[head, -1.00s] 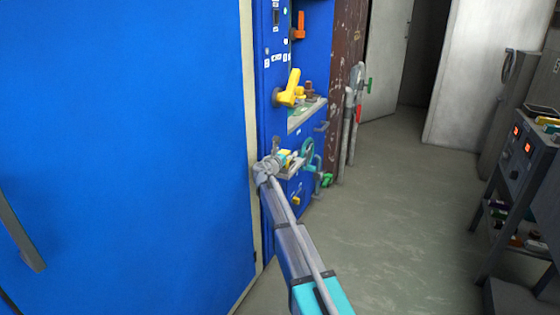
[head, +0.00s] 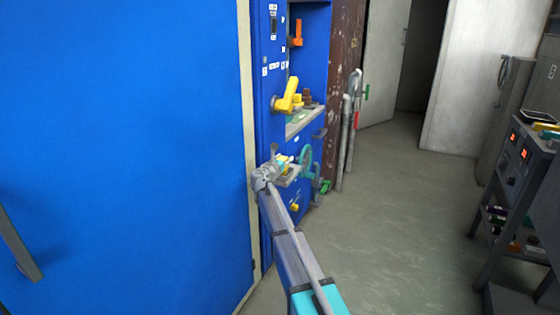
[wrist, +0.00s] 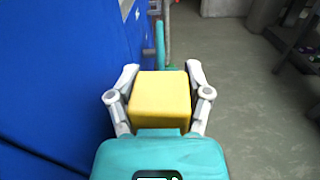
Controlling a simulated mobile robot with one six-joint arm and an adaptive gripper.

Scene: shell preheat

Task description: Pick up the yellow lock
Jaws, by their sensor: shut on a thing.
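The yellow lock (wrist: 160,98) shows as a yellow block with a flat top in the wrist view. My gripper (wrist: 161,76) has one grey finger on each side of it and is shut on it. In the head view my gripper (head: 284,163) is small and far off, beside the blue cabinet front, and only a little yellow shows at its end. The underside of the lock is hidden.
A blue cabinet (head: 271,100) with a large yellow handle (head: 289,97) and a teal handwheel (head: 306,162) stands close by. A large blue door (head: 120,130) fills the left. A grey equipment rack (head: 512,175) stands at right. The floor (head: 390,220) between is clear.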

